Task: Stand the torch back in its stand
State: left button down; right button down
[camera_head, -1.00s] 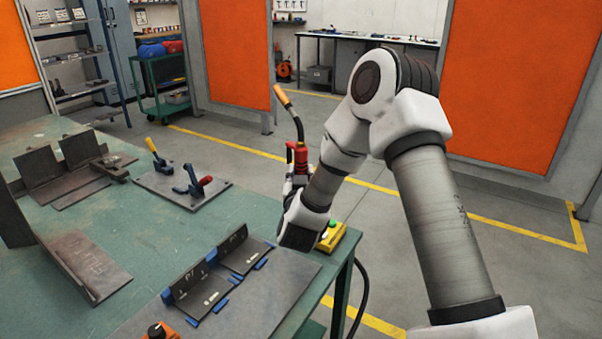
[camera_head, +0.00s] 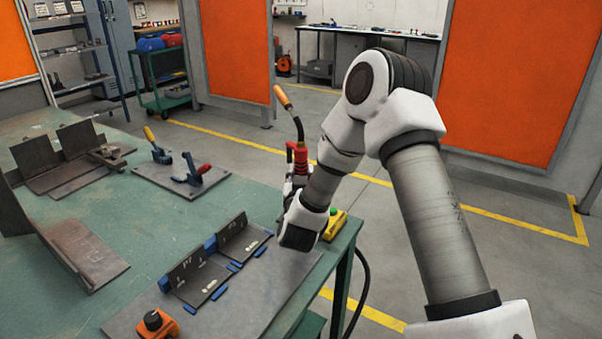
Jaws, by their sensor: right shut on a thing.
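The torch (camera_head: 298,155) has a red handle, a black bent neck and a copper-coloured nozzle at its top, which points up and to the left. My right gripper (camera_head: 296,181) is shut on the torch at its lower handle, just beyond the table's right edge. My right forearm hides part of the gripper and the torch's lower end. I cannot make out the torch's stand. My left gripper is not in view.
A yellow box with a green button (camera_head: 335,225) sits at the right edge of the green table (camera_head: 120,215).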

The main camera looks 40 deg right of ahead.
jog(key=shift+r, duration=0.1)
jog(key=c, duration=0.7)
grip_release()
jog(key=shift+s, duration=0.1)
jog(key=v, duration=1.2)
